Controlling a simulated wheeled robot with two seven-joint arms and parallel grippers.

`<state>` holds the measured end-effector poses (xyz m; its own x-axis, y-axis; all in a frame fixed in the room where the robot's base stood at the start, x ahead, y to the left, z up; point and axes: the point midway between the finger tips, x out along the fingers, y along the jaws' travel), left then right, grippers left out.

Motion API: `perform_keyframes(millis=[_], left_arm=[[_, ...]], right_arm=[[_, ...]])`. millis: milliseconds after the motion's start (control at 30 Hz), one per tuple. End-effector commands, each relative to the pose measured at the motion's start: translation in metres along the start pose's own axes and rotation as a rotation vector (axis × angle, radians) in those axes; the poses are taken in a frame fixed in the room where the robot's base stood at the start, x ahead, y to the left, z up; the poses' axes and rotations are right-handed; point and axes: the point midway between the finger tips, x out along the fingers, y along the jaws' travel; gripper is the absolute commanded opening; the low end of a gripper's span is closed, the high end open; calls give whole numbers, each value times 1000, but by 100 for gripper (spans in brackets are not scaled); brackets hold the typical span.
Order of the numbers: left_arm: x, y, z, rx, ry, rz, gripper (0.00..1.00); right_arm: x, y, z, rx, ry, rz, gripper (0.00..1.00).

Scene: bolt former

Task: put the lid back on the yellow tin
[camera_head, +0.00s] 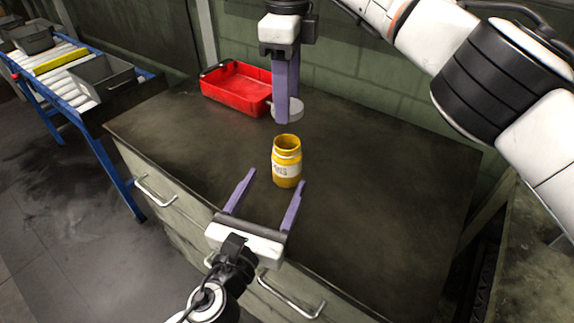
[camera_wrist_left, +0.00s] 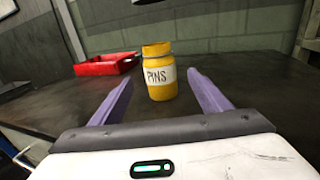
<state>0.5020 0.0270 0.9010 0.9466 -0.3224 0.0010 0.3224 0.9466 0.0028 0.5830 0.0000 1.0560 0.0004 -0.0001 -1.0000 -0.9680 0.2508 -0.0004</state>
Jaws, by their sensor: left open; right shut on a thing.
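The yellow tin (camera_head: 287,163) stands upright and open-topped near the middle of the dark worktop, with a white label. In the left wrist view the tin (camera_wrist_left: 160,75) shows the label "PINS" and sits beyond and between my fingers. My left gripper (camera_head: 276,180) is open, its purple fingers pointing at the tin from the front. My right gripper (camera_head: 288,112) points down behind the tin, shut on the round grey lid (camera_head: 292,108). The lid is held behind and higher in the picture than the tin; the fingers partly hide it.
A red tray (camera_head: 237,91) lies at the back left of the worktop (camera_head: 380,200); it also shows in the left wrist view (camera_wrist_left: 105,65). The worktop right of the tin is clear. A roller conveyor (camera_head: 70,65) with grey bins stands at the far left. A wall closes the back.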

Motion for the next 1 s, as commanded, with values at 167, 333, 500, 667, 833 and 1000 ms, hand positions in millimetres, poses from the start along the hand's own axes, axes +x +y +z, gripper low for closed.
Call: perform_keyframes(millis=[167, 333, 500, 667, 833, 1000], left_arm=[[37, 0, 1, 1, -2, 2, 70], [64, 0, 0, 0, -1, 2, 70], [80, 0, 0, 0, 0, 0, 70], [84, 0, 0, -1, 0, 0, 70], [84, 0, 0, -1, 0, 0, 70], [84, 0, 0, -1, 0, 0, 52]], right_arm=[[0, 0, 0, 0, 0, 0, 24], [0, 0, 0, 0, 0, 0, 24], [0, 0, 0, -1, 0, 0, 24], [0, 0, 0, -1, 0, 0, 24], [0, 0, 0, -1, 0, 0, 24], [0, 0, 0, -1, 0, 0, 24]])
